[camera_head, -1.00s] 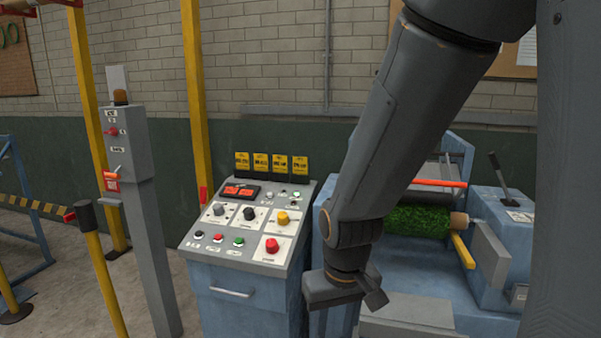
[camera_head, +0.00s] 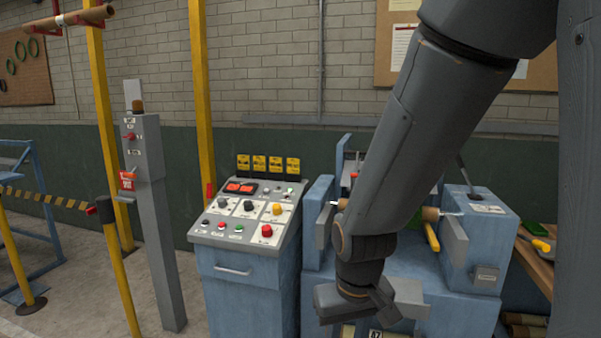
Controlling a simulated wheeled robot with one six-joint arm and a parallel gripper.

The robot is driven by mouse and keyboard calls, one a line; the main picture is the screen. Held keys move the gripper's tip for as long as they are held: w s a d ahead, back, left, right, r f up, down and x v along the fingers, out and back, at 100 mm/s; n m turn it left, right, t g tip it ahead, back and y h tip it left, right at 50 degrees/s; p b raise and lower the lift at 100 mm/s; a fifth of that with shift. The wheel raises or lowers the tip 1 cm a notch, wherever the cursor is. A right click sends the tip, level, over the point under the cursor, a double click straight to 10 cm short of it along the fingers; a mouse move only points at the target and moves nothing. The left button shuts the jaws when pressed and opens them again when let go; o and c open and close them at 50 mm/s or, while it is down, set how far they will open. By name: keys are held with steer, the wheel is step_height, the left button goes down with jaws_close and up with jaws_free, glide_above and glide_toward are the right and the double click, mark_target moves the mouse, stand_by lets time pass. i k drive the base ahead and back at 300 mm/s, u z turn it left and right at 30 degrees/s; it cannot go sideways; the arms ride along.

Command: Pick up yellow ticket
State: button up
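Several small yellow tickets with black print stand in a row on black holders along the top back edge of the control console. The leftmost yellow ticket (camera_head: 243,163) and the rightmost yellow ticket (camera_head: 292,167) are both in clear view; their print is too small to read. My gripper (camera_head: 382,308) hangs low to the right of the console, in front of the blue machine, well apart from the tickets. I see it from behind and the side, so its finger gap does not show.
The sloped control console (camera_head: 245,217) carries knobs and buttons below the tickets. A grey post (camera_head: 150,210) with a red switch and a yellow pole (camera_head: 201,100) stand left. The blue machine (camera_head: 485,235) is right, partly hidden by my arm. A bench (camera_head: 540,270) is at far right.

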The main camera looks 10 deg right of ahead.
mark_target(292, 164)
steer(key=z, duration=0.35)
steer(key=i, duration=1.15)
steer(key=u, duration=0.5)
